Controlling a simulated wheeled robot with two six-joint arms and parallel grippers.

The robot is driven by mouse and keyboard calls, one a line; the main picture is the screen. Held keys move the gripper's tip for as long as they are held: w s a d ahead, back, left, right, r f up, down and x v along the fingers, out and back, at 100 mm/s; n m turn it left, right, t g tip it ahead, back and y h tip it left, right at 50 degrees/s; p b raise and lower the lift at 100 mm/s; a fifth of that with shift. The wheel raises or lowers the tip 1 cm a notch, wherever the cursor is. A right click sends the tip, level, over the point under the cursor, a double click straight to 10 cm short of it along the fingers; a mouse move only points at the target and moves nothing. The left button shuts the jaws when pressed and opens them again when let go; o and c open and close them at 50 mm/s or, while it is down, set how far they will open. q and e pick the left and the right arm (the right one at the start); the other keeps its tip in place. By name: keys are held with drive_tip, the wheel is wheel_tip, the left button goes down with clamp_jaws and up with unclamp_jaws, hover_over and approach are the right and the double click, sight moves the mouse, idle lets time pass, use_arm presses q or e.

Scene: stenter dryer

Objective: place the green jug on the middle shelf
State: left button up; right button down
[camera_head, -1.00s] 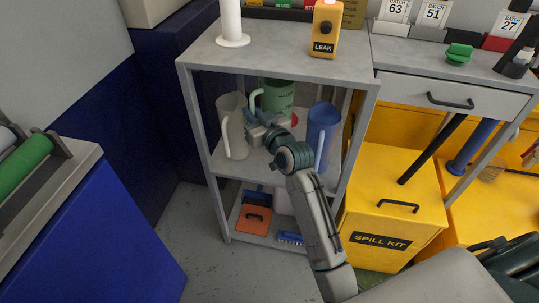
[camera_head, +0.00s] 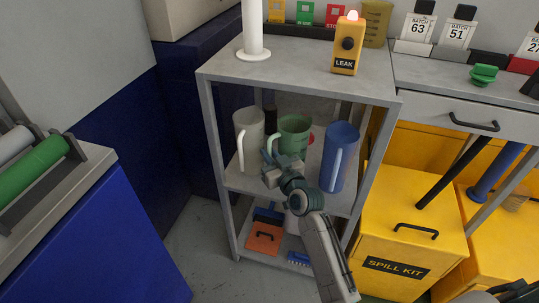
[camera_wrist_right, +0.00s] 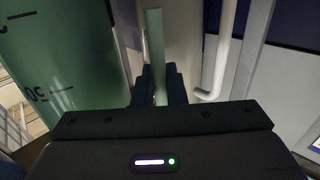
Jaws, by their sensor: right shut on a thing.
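The green jug (camera_head: 294,136) is upright inside the grey shelf unit, over the middle shelf (camera_head: 247,183), between a pale jug (camera_head: 247,143) and a blue jug (camera_head: 339,157). My right gripper (camera_head: 270,163) is shut on its handle, in front of it and to the left. In the right wrist view the green handle (camera_wrist_right: 155,50) stands between my fingers (camera_wrist_right: 159,84), with the jug's marked wall (camera_wrist_right: 60,60) at left. The jug's base is hidden behind my gripper, so I cannot tell whether it touches the shelf. My left gripper is not in view.
The pale jug's handle (camera_wrist_right: 222,50) is close to the right of my fingers. An orange dustpan (camera_head: 264,238) is on the bottom shelf. The LEAK box (camera_head: 348,45) and a white post (camera_head: 254,30) stand on top. A yellow spill kit bin (camera_head: 400,230) is at the right.

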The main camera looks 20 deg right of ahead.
drive_tip(key=c, duration=1.5)
unclamp_jaws()
drive_tip(key=shift+f, duration=0.1)
drive_tip(key=shift+s, duration=0.1)
drive_tip(key=s+d+f+g, duration=0.1)
drive_tip(key=s+f+g, duration=0.2)
drive_tip(key=s, duration=0.8)
drive_tip(key=s+d+f+m+g+h, duration=0.1)
drive_tip(key=s+f, duration=0.3)
drive_tip(key=s, duration=0.8)
drive_tip(key=s+d+f+m+g, duration=0.1)
drive_tip(key=s+f+g, duration=0.3)
drive_tip(key=s, duration=0.8)
drive_tip(key=shift+s+d+f+g+h, duration=0.2)
drive_tip(key=shift+s+g+h, duration=0.1)
drive_tip(key=shift+h, duration=0.1)
